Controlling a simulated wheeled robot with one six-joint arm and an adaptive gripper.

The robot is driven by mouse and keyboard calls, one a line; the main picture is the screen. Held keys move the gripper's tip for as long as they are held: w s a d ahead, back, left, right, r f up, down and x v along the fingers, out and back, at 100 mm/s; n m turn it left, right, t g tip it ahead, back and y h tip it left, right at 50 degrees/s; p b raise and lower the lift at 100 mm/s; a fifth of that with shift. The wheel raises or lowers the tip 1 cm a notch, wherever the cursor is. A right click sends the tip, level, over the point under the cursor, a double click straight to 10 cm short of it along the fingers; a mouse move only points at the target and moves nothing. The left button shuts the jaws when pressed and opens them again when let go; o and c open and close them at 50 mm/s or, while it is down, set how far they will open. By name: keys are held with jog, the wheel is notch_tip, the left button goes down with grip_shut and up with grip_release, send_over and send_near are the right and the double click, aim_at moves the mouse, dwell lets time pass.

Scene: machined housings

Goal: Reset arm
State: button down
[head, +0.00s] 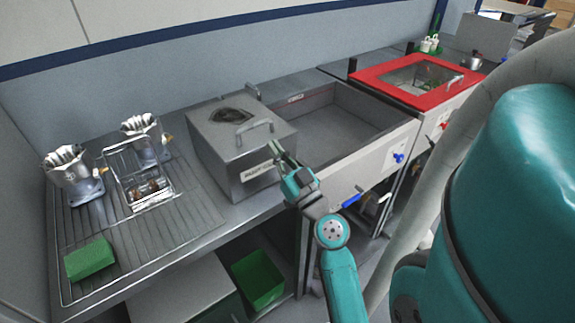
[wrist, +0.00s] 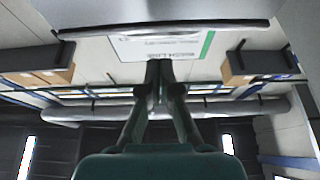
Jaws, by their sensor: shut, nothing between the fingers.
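My gripper (head: 277,152) is at the end of my teal arm, raised in front of the lidded metal box in the head view. Its fingers are together with nothing between them. In the wrist view my gripper (wrist: 163,65) shows as two dark fingers meeting at the tips, with no object between them. Behind them are a white sign with a green edge (wrist: 165,45), shelves and wall parts seen at an odd angle.
The metal box (head: 238,150) with a handled lid stands close to my gripper. An open sink basin (head: 330,125) and a red-framed tank (head: 420,78) lie to the right. Metal housings (head: 72,175), a wire basket (head: 145,190) and a green block (head: 90,260) sit on the left rack.

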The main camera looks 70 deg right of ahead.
jog(key=shift+v, duration=2.6)
jog(key=shift+s+r, duration=0.1)
